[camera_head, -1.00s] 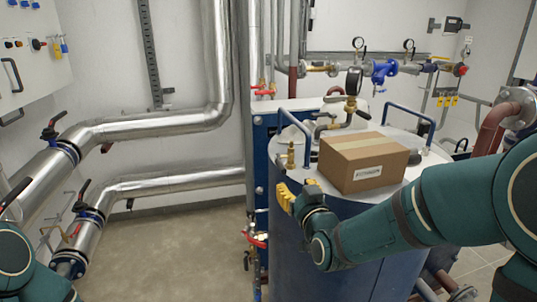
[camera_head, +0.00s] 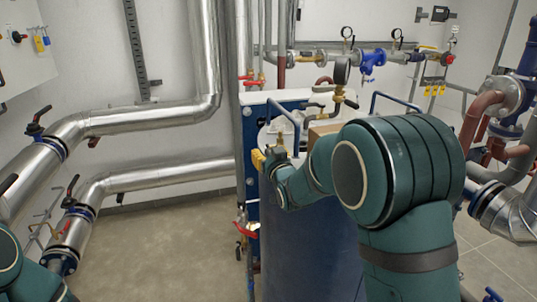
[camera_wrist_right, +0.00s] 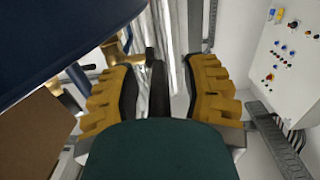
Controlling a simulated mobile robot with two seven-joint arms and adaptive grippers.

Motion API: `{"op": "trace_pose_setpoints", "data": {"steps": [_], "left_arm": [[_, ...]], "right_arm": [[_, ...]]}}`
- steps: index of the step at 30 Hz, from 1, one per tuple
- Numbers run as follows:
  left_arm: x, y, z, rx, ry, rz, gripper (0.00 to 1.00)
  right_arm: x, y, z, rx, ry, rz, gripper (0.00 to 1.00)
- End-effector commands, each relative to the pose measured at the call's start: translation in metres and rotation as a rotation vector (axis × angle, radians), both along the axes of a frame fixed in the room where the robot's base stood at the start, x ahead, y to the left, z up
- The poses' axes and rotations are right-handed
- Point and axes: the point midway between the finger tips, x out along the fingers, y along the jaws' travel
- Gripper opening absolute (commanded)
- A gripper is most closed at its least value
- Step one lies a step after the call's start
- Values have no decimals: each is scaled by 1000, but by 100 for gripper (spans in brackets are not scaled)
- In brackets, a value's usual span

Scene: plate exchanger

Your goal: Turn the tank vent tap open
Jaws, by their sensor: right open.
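The blue tank (camera_head: 315,235) stands right of centre in the head view with a pale top. A small brass fitting, which looks like the vent tap (camera_head: 280,139), stands at the top's left edge, partly behind my gripper. My right gripper (camera_head: 259,160) is at the tank's upper left rim, close to this fitting. In the right wrist view the gripper (camera_wrist_right: 164,75) is open, its yellow fingers wide apart. A brass fitting (camera_wrist_right: 114,52) shows just beyond the left finger. A dark lever-like bar lies between the fingers; I cannot tell whether anything touches it. My left gripper is out of view.
A cardboard box (camera_head: 322,131) on the tank top is largely hidden by my right arm. Silver pipes (camera_head: 150,118) run left; the floor (camera_head: 165,240) between is clear.

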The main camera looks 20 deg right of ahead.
Motion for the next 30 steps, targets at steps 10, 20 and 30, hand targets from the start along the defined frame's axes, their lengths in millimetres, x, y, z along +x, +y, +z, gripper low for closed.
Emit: {"op": "trace_pose_setpoints", "data": {"steps": [10, 20, 30], "left_arm": [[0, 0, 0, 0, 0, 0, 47], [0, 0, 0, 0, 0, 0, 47], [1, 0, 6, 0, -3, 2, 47]], "right_arm": [[0, 0, 0, 0, 1, 0, 17], [0, 0, 0, 1, 0, 0, 0], [-1, -9, 5, 1, 35, -3, 0]]}}
